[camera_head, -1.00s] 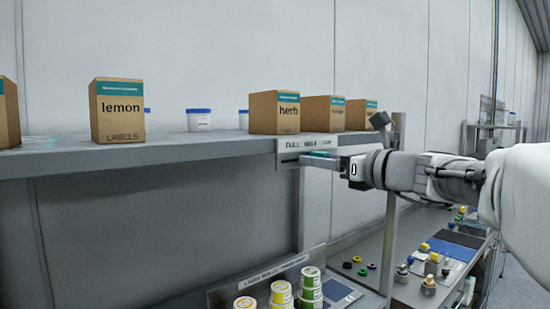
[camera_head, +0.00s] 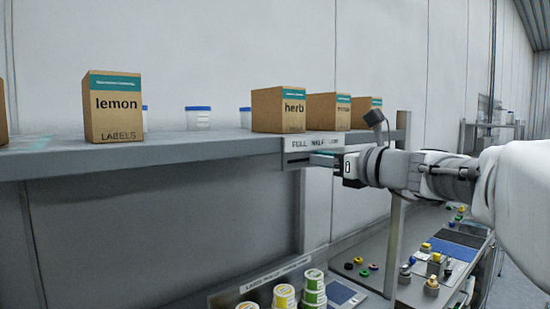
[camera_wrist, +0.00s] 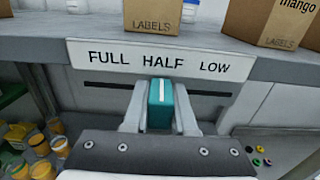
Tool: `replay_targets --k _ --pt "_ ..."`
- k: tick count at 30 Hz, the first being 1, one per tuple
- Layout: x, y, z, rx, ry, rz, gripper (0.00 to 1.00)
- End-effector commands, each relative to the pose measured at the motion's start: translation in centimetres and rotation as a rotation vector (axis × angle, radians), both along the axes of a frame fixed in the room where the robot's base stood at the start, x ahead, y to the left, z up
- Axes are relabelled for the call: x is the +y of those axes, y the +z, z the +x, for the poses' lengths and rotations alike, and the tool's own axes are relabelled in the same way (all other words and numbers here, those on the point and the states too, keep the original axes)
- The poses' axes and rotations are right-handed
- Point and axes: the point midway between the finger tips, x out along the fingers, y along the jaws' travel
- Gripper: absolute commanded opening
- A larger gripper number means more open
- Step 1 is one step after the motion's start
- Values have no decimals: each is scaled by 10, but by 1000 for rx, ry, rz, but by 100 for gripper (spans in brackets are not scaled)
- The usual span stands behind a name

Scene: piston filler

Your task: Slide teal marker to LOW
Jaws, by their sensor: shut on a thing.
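The teal marker (camera_wrist: 160,103), a small block with a pale line down its front, sits at the slot under the scale plate (camera_wrist: 100,57). The plate reads FULL, HALF, LOW from left to right. In the wrist view the marker stands below HALF, left of LOW. My gripper (camera_wrist: 161,108) is shut on the marker, one finger on each side. In the head view my gripper (camera_head: 326,159) reaches in from the right to the plate (camera_head: 312,143) on the shelf edge. There, the fingers partly hide the slot and marker.
The shelf (camera_head: 190,151) carries cardboard boxes, including lemon (camera_head: 113,115) and herb (camera_head: 279,110), and white tubs (camera_head: 198,118). An upright post (camera_head: 397,215) stands near my wrist. Stacked jars (camera_head: 313,285) are below. The slot (camera_wrist: 215,93) is clear right of the marker.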

Motion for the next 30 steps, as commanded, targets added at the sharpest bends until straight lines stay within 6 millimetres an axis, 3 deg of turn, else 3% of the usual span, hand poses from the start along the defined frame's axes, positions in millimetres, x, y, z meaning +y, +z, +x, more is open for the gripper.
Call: replay_targets --k 3,30 --pt "0 0 0 0 0 0 0" --pt "0 0 0 0 0 0 0"
